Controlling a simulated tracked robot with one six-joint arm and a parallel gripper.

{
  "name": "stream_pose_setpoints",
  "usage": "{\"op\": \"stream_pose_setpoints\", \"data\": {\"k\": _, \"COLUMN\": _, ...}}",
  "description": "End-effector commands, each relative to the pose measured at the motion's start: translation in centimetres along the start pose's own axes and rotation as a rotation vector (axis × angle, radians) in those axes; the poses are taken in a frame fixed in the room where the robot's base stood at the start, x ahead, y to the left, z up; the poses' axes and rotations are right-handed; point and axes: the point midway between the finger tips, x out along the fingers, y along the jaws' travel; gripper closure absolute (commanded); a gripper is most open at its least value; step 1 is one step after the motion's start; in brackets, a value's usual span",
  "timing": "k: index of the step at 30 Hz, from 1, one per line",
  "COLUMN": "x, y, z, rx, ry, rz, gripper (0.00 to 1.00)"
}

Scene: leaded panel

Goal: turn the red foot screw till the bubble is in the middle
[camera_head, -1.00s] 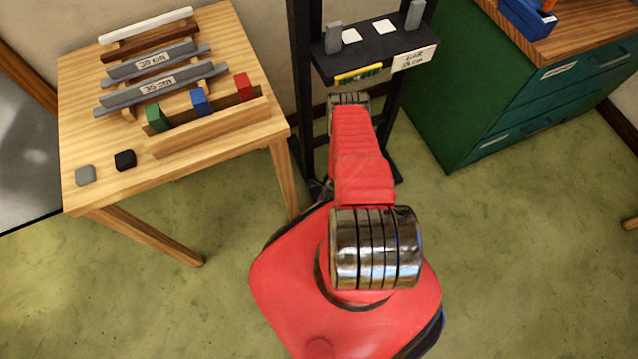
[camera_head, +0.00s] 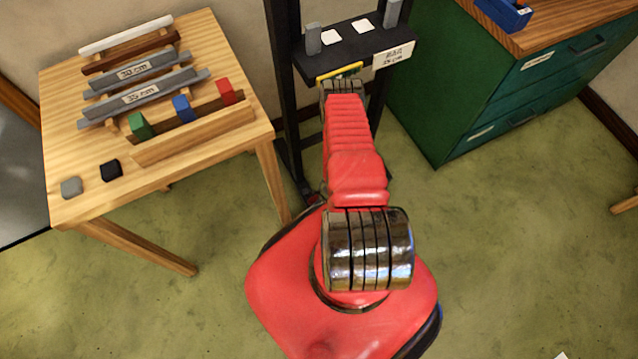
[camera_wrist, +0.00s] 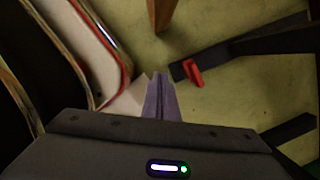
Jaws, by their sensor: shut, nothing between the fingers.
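In the wrist view a small red piece (camera_wrist: 193,73), which looks like the red foot screw, stands on a dark bar (camera_wrist: 235,52) low over the green floor. My gripper (camera_wrist: 161,80) is shut and empty. Its fingertips are left of the red piece in the picture and apart from it. In the head view a yellow-green strip (camera_head: 340,72), perhaps the level, is on the front edge of the black stand's shelf (camera_head: 352,50). I cannot make out a bubble.
A wooden table (camera_head: 75,150) with grey bars and green, blue and red blocks stands on the left. A green cabinet (camera_head: 440,100) with a blue tray (camera_head: 503,14) on top stands on the right. A wooden leg (camera_wrist: 162,12) is beyond my fingers.

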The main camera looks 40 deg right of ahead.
Motion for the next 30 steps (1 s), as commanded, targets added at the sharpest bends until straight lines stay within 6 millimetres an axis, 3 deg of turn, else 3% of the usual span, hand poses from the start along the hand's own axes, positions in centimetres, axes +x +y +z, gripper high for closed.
{"op": "stream_pose_setpoints", "data": {"k": 13, "x": -5.0, "y": 1.0, "z": 0.6, "rx": 0.0, "ry": 0.0, "rz": -0.001, "gripper": 1.0}}
{"op": "stream_pose_setpoints", "data": {"k": 25, "x": -5.6, "y": 1.2, "z": 0.7, "rx": -0.002, "ry": 0.001, "rz": 0.001, "gripper": 1.0}}
{"op": "stream_pose_setpoints", "data": {"k": 30, "x": -5.6, "y": 1.6, "z": 0.8, "rx": -0.019, "ry": -0.003, "rz": 0.009, "gripper": 0.89}}
